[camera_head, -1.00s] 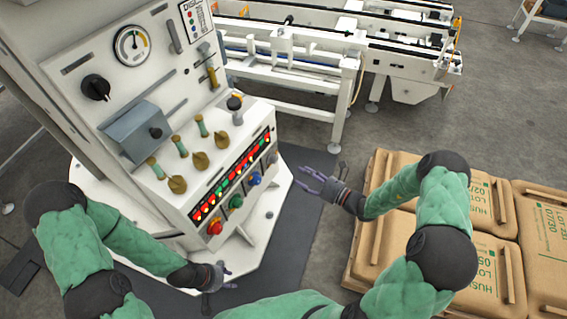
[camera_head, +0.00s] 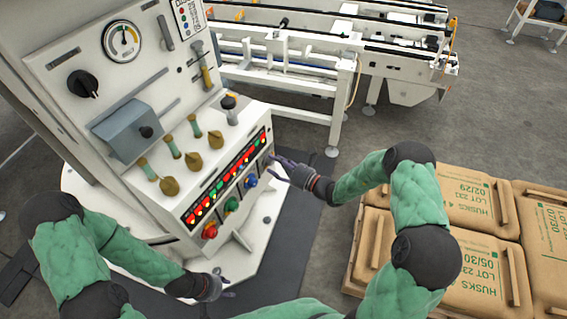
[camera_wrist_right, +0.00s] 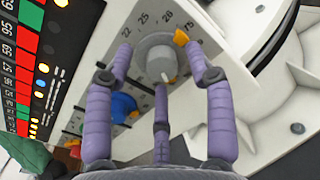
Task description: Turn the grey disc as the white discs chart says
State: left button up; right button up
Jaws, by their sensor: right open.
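The grey disc (camera_wrist_right: 155,55) is a round knob on the console's sloped front, with an orange pointer at its upper right and printed numbers around it. My right gripper (camera_wrist_right: 160,70) is open, its purple fingers spread around the grey disc in the wrist view; contact cannot be told. In the head view the right gripper (camera_head: 277,163) is at the right end of the disc row and largely hides the grey disc. The chart with coloured marks (camera_head: 188,18) is cut off at the top and too small to read. My left gripper (camera_head: 226,287) hangs low, beside the console base.
A blue disc (camera_head: 250,181), a green disc (camera_head: 231,204) and a red disc (camera_head: 209,231) sit in the same row, under a lit indicator strip (camera_head: 228,174). Brass-coloured knobs (camera_head: 169,187) stick out above. A pallet of sacks (camera_head: 480,250) stands at right.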

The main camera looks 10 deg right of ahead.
grip_shut()
jog(key=shift+r, duration=0.1)
